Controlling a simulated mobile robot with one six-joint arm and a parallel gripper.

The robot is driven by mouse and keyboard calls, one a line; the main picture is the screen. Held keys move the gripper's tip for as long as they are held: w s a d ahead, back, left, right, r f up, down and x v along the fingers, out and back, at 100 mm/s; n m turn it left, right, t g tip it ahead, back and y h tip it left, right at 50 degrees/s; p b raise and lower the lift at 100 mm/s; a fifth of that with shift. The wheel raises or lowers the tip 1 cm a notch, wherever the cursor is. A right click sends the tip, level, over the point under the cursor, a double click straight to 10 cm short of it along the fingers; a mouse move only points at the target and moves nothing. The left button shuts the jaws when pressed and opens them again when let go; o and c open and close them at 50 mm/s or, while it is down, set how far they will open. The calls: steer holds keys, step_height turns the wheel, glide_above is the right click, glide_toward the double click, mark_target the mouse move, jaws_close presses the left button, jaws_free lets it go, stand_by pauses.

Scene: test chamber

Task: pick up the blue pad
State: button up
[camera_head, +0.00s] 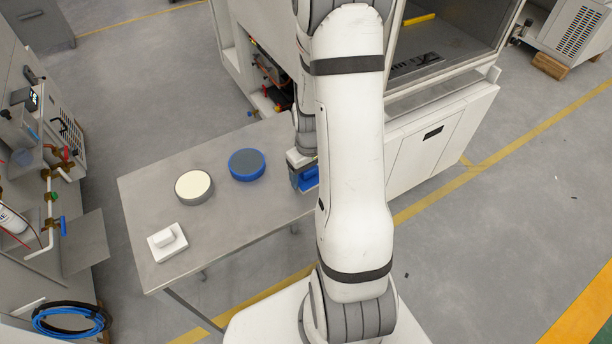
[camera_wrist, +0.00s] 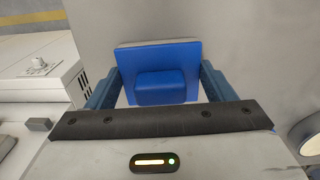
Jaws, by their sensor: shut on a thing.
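The blue pad (camera_wrist: 158,58) has a flat square base and a raised blue block in its middle. In the wrist view it lies between the two dark blue fingers of my gripper (camera_wrist: 160,76), which is shut on it. In the head view the blue pad (camera_head: 311,178) shows at my gripper (camera_head: 303,180) near the table's right end, partly hidden by my arm. I cannot tell whether the pad touches the table.
On the metal table (camera_head: 145,195) stand a blue-rimmed round disc (camera_head: 247,164), a cream-topped round disc (camera_head: 194,186) and a white pad (camera_head: 167,243). A white machine (camera_head: 440,130) stands behind and right of the table. The table's front middle is clear.

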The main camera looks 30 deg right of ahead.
step_height(320, 180, up, 10)
steer(key=shift+b, duration=0.5)
